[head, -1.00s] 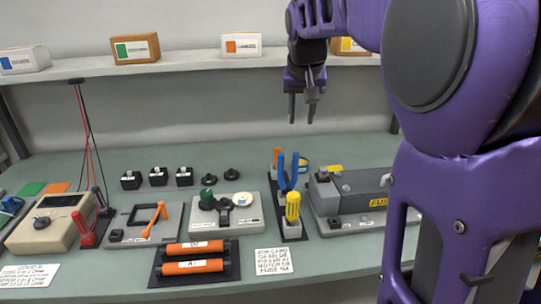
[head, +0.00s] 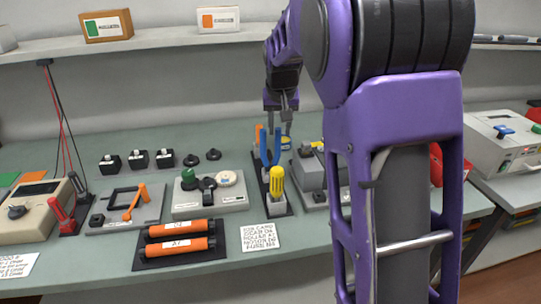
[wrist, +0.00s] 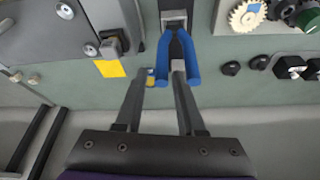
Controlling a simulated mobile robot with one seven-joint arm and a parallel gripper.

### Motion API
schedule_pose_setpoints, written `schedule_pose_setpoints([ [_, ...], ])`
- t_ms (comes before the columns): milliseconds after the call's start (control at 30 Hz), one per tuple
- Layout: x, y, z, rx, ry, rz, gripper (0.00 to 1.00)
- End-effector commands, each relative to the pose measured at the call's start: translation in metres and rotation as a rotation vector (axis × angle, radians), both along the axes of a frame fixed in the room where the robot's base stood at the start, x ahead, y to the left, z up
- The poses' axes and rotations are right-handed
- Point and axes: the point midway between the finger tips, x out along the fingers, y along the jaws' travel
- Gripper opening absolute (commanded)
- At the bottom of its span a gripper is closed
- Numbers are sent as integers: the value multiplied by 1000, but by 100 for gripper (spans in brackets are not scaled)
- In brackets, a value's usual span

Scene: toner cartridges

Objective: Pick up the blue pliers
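The blue pliers (head: 270,149) stand upright in a dark tool holder (head: 264,186), handles up, between an orange-handled tool (head: 258,137) and a yellow-handled screwdriver (head: 276,180). I cannot tell whether finger and handles touch. The pliers' jaws are hidden in the holder.
A grey machine (head: 308,172) stands close right of the holder, partly behind my arm. A light device with knobs (head: 209,195) stands to its left. Orange cylinders (head: 181,236) lie on a black tray in front. A shelf (head: 150,39) with boxes runs behind.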

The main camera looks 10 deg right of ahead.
Motion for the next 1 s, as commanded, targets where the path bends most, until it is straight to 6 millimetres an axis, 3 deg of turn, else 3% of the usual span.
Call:
schedule_pose_setpoints([
  [233,15,-1,-36,0,3,0,38],
  [500,18,-1,-41,-1,-1,1,38],
  [533,18,-1,-41,-1,-1,1,36],
  [733,18,-1,-41,-1,-1,1,0],
  [1000,18,-1,-41,-1,-1,1,0],
])
